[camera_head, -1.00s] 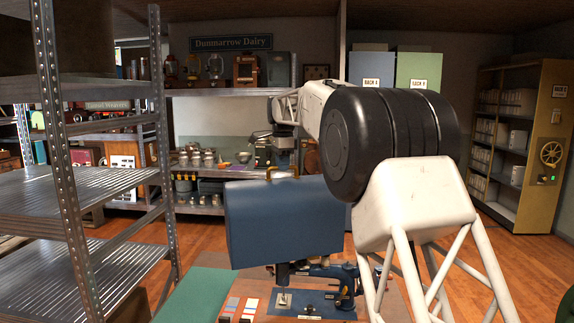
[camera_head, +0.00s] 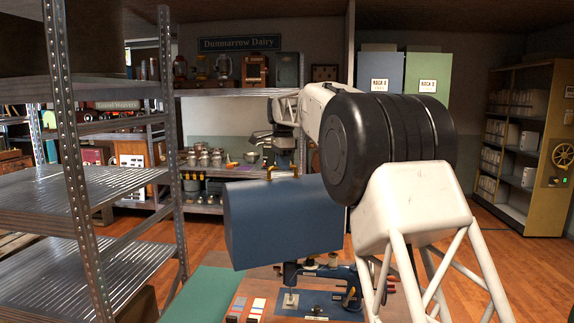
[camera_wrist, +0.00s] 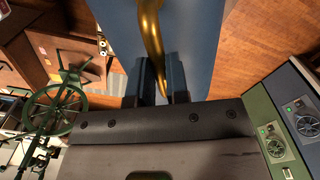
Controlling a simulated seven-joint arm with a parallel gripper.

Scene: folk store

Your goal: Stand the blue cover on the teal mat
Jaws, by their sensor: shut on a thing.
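The blue cover (camera_head: 280,222) is a box-like shell with a brass handle (camera_head: 283,173) on top. It hangs in the air, slightly tilted, in the middle of the head view. My gripper (camera_wrist: 160,85) is shut on the handle in the wrist view; the blue top (camera_wrist: 205,30) lies beyond the fingers. The teal mat (camera_head: 203,292) lies on the table at the lower left of the head view, lower than the cover and left of it, partly cut off by the frame. The cover is clear of the mat.
A blue sewing machine (camera_head: 345,275) stands on the table below the cover, partly hidden by it. Small colored cards (camera_head: 250,308) lie between mat and machine. A metal shelf rack (camera_head: 90,190) stands close on the left.

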